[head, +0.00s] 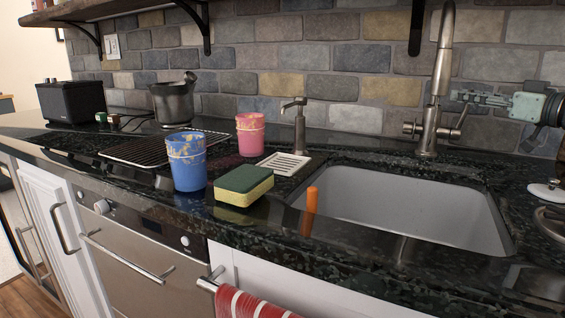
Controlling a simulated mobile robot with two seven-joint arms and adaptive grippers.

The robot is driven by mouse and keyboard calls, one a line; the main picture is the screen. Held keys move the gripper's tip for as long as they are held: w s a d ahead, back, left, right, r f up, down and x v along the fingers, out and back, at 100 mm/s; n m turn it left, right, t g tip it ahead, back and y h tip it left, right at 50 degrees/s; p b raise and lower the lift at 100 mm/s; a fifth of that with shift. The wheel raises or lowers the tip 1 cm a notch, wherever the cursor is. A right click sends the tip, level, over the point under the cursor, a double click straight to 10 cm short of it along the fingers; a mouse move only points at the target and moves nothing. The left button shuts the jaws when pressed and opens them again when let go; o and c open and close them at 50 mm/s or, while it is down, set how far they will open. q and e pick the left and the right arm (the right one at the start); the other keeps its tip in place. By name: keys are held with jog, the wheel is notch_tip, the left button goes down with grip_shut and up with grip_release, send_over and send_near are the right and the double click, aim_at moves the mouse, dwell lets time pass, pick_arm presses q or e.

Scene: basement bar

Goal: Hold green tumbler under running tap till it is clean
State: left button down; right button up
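No green tumbler shows in the head view. A blue tumbler (187,170) and a pink tumbler (250,138) stand upright on the dark counter left of the sink, both with yellowish smears. The metal tap (428,138) rises behind the sink (400,205), its top cut off by the frame. No running water is visible. My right gripper (458,96) reaches in from the right, its fingers pointing left close to the tap's spout. No object shows in it; whether its fingers are open or shut is unclear. My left gripper is not in view.
A green and yellow sponge (243,186) lies at the counter's front edge. A soap dispenser (298,125) and slatted dish (283,163) stand left of the sink. An orange stick-like thing (311,200) shows at the sink's left.

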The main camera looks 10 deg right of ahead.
grip_shut()
dwell(0.4)
jog(key=shift+s+a+f+b, duration=0.1)
jog(key=shift+a+f+b, duration=0.1)
jog(key=shift+b, duration=0.5)
jog(key=shift+r, duration=0.15)
grip_release()
jog(key=shift+s, duration=0.15)
